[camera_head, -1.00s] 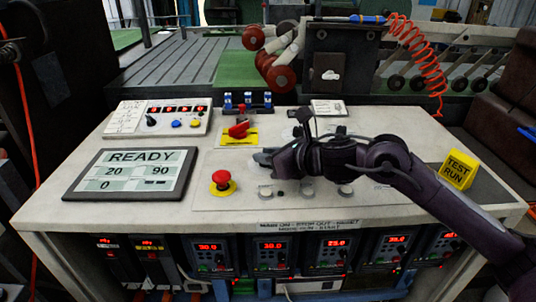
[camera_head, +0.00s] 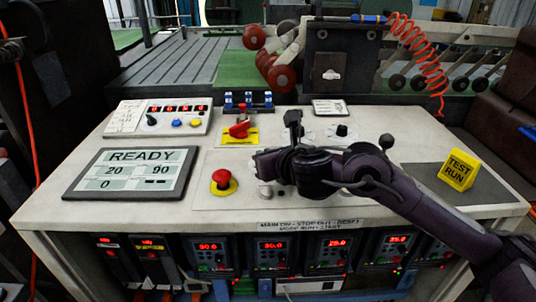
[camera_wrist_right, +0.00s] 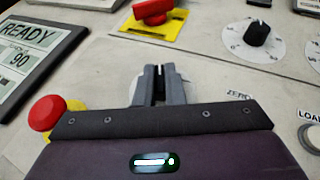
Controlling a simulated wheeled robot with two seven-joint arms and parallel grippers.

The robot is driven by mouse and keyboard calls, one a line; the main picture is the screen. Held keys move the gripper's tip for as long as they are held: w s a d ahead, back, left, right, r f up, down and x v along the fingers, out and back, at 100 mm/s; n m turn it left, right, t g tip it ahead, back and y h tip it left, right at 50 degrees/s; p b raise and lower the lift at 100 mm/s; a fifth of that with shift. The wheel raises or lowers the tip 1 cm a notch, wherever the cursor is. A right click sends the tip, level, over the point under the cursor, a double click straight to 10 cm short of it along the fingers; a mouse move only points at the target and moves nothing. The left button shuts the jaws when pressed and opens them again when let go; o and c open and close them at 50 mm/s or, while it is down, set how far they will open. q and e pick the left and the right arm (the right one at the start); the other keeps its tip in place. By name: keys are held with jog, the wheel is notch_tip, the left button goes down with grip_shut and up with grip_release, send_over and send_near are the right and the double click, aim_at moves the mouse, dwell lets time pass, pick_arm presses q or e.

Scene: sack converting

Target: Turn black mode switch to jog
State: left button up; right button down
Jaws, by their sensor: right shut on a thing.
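My right gripper (camera_wrist_right: 160,86) is shut on a small black switch (camera_wrist_right: 159,84) in the right wrist view. Part of a white dial plate (camera_wrist_right: 140,92) shows beneath the fingers. In the head view my right gripper (camera_head: 264,162) is low over the light console panel, and its fingers and arm hide the switch. The switch's marks are mostly covered, so its setting cannot be read. My left gripper is not in view.
A red mushroom button (camera_head: 223,181) sits close left of the gripper. A red rotary switch (camera_head: 239,130) is behind it. Another black knob (camera_wrist_right: 258,33) on a white dial is beyond to the right. A READY display (camera_head: 132,172) lies left, a TEST RUN block (camera_head: 459,170) right.

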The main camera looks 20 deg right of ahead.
jog(key=shift+a+r+m+h, duration=0.1)
jog(key=shift+a+m+h, duration=0.1)
jog(key=shift+m+h, duration=0.35)
jog(key=m+h+p, duration=0.1)
jog(key=m+h, duration=0.1)
jog(key=h, duration=0.1)
jog(key=shift+m, duration=0.25)
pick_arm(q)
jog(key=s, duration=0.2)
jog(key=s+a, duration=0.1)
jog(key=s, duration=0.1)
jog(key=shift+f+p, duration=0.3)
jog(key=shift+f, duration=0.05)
pick_arm(e)
jog(key=shift+m+h, duration=0.6)
jog(key=shift+h, duration=0.15)
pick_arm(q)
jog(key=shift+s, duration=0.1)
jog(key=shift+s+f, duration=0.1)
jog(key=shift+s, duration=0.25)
pick_arm(e)
jog(key=c, duration=1.5)
grip_release()
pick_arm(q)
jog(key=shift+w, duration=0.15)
